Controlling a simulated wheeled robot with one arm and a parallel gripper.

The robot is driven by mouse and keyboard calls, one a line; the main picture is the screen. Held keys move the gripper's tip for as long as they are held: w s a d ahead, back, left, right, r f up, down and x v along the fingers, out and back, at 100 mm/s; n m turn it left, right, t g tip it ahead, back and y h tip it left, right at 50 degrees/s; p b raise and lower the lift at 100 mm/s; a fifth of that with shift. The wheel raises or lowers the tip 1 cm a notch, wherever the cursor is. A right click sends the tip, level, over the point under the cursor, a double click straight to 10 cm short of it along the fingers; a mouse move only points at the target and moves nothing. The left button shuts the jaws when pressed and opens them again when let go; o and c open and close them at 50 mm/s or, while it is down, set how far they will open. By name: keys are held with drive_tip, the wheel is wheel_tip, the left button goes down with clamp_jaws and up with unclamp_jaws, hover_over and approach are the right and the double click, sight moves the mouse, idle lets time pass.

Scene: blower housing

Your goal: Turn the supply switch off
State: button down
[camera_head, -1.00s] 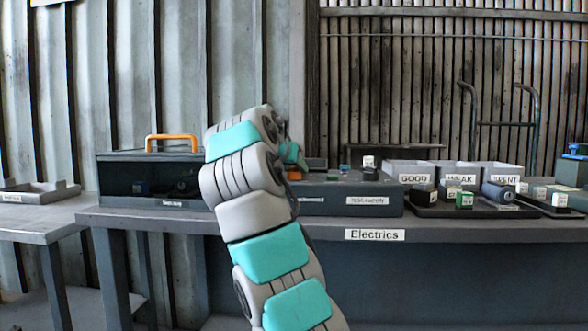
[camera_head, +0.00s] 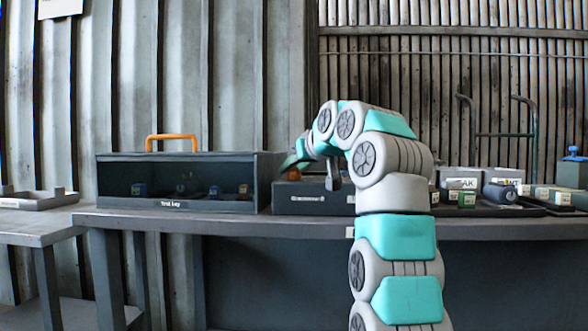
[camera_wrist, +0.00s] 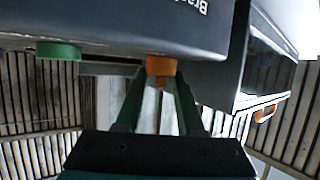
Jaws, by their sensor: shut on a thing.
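A dark grey box (camera_head: 285,203) with a white label, too small to read, stands on the bench in the head view. In the head view my gripper (camera_head: 290,164) is at the top of the box's left end. My arm hides the box's right part. How the knob is set cannot be told.
At the right stand a tray (camera_head: 520,211) and bins (camera_head: 460,172) with small blocks. The bench front edge (camera_head: 180,222) is clear.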

drive_tip(key=shift+f+n+g+y+p, duration=0.15)
drive_tip(key=shift+n+g+y+p, duration=0.6)
drive_tip(key=shift+n+y, duration=0.25)
drive_tip(key=shift+f+n+g+y, duration=0.15)
drive_tip(key=shift+n+g+y, duration=0.15)
drive_tip(key=shift+n+g, duration=0.1)
drive_tip(key=c, duration=0.8)
unclamp_jaws()
drive_tip(key=shift+c, duration=0.2)
drive_tip(key=shift+r, duration=0.25)
drive_tip(key=v, duration=0.7)
drive_tip(key=shift+s+d+b, duration=0.2)
drive_tip(key=shift+s+b, duration=0.05)
drive_tip(key=shift+b, duration=0.1)
